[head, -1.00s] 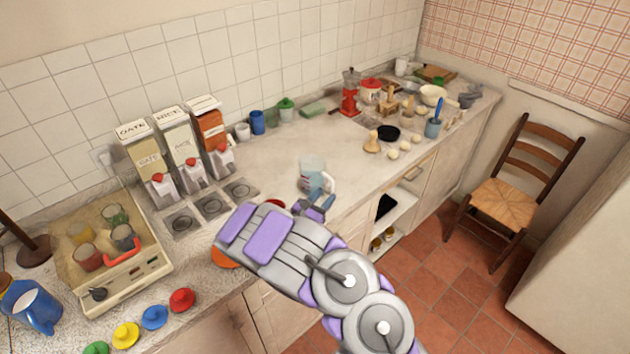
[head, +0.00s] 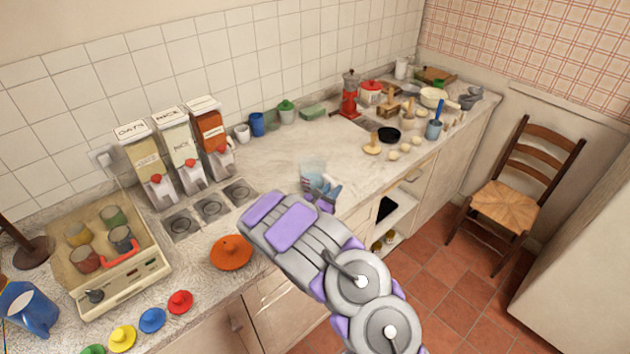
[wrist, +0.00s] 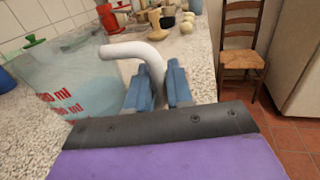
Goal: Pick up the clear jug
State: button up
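The clear jug (head: 312,170) stands on the counter, upright, just beyond my gripper (head: 325,192) in the head view. In the wrist view the jug (wrist: 60,85) fills the left side, with red ml markings on its wall. Its pale handle (wrist: 130,50) curves right and down between my gripper's two blue fingers (wrist: 160,84). The fingers are on either side of the handle, close to it; whether they press on it cannot be made out. The lower part of the handle is hidden by the fingers and the gripper body.
An orange lid (head: 231,252) lies left of my arm. Three dispensers (head: 178,148) stand by the wall. Pots, a black pan (head: 388,134) and small items crowd the counter's far end. A chair (head: 515,190) stands on the floor at right. Bare counter (head: 275,165) lies behind the jug.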

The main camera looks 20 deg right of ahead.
jog(key=shift+a, duration=0.15)
grip_shut()
jog(key=shift+r, duration=0.15)
jog(key=shift+r+p, duration=0.85)
jog(key=shift+r, duration=3.65)
jog(key=shift+s+r+p, duration=0.1)
jog(key=shift+r+p, duration=0.05)
jog(key=shift+p, duration=0.25)
